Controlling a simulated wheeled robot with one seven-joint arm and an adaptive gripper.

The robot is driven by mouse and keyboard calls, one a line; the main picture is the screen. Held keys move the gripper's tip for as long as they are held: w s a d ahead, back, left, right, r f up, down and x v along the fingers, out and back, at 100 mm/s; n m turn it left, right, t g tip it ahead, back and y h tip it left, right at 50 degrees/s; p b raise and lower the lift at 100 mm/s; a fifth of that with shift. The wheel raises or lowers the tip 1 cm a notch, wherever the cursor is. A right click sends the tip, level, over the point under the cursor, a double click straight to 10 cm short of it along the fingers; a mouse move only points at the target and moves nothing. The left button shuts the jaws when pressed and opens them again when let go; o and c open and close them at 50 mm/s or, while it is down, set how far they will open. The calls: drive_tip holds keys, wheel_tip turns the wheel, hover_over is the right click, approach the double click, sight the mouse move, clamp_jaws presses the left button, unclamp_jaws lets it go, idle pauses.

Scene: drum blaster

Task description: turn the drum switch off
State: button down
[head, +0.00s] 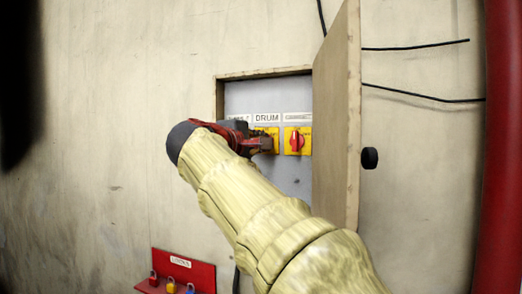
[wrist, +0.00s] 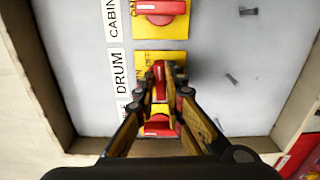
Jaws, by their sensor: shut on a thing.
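The drum switch is a red knob on a yellow plate (head: 273,132) under the DRUM label, inside an open wall cabinet. In the wrist view its red knob (wrist: 158,82) sits between my fingertips, partly hidden by them. The visible part of the knob looks elongated along the fingers' picture direction, unlike the neighbouring knob, but its exact angle is hard to tell. My gripper (head: 265,143) is at the switch, and in the wrist view my gripper (wrist: 166,75) is shut on the knob. The DRUM label (wrist: 119,71) is beside it.
Another red switch (head: 295,141) is to the right of the drum switch; a third (wrist: 158,125) is partly behind my fingers. The open cabinet door (head: 337,110) stands at the right, with a black knob (head: 370,158). A red lock station (head: 200,272) is below left.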

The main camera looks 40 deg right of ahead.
drive_tip(key=shift+m, duration=0.4)
drive_tip(key=shift+f, duration=0.1)
drive_tip(key=c, duration=1.9)
unclamp_jaws()
drive_tip(key=v, duration=1.2)
